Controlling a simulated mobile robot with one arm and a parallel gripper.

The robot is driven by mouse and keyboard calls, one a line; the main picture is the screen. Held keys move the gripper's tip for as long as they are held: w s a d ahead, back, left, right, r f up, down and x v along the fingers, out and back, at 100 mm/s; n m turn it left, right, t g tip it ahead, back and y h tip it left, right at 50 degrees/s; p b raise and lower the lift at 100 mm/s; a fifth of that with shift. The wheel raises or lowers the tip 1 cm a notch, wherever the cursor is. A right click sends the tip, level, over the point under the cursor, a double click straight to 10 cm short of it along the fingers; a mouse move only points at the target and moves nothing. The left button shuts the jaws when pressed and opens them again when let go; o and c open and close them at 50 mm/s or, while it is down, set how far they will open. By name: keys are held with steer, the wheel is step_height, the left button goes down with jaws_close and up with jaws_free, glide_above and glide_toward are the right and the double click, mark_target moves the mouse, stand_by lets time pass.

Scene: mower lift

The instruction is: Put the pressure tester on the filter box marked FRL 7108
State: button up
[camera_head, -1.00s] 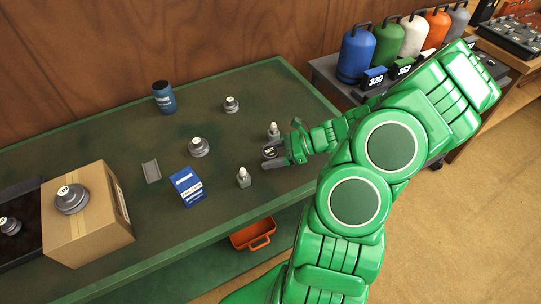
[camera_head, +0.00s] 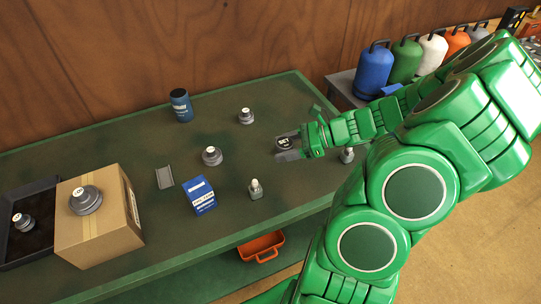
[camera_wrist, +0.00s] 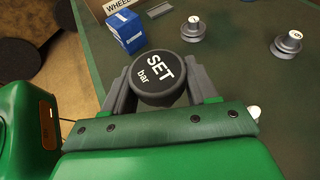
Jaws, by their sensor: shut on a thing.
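My gripper (camera_head: 286,153) is above the right part of the green bench. It is shut on a round thing with a black cap marked "SET bar" (camera_head: 284,143), which I take as the pressure tester. The wrist view shows this cap (camera_wrist: 158,72) between the two grey fingers of my gripper (camera_wrist: 162,88); its underside is hidden. A blue box with a white label (camera_head: 200,196) stands on the bench, left of my gripper; it also shows in the wrist view (camera_wrist: 126,30). Its print is too small to read, so I cannot tell if it says FRL 7108.
A cardboard box (camera_head: 95,235) with a grey knob on it stands at the left, beside a black tray (camera_head: 40,190).

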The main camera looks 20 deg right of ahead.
steer(key=shift+w+a+r, duration=0.1)
steer(key=shift+a+r, duration=0.1)
steer(key=shift+a, duration=0.05)
steer(key=w+a+r+n+g+y, duration=0.1)
steer(key=a+r+n+g, duration=0.2)
steer(key=a, duration=1)
steer(key=w+a+r+n+g, duration=0.15)
steer(key=a+r, duration=0.25)
steer(key=a, duration=0.8)
glide_above(197, 187)
steer(key=shift+g, duration=0.25)
steer(key=shift+f, duration=3.85)
steer(key=shift+f, duration=0.1)
steer(key=o, duration=1.1)
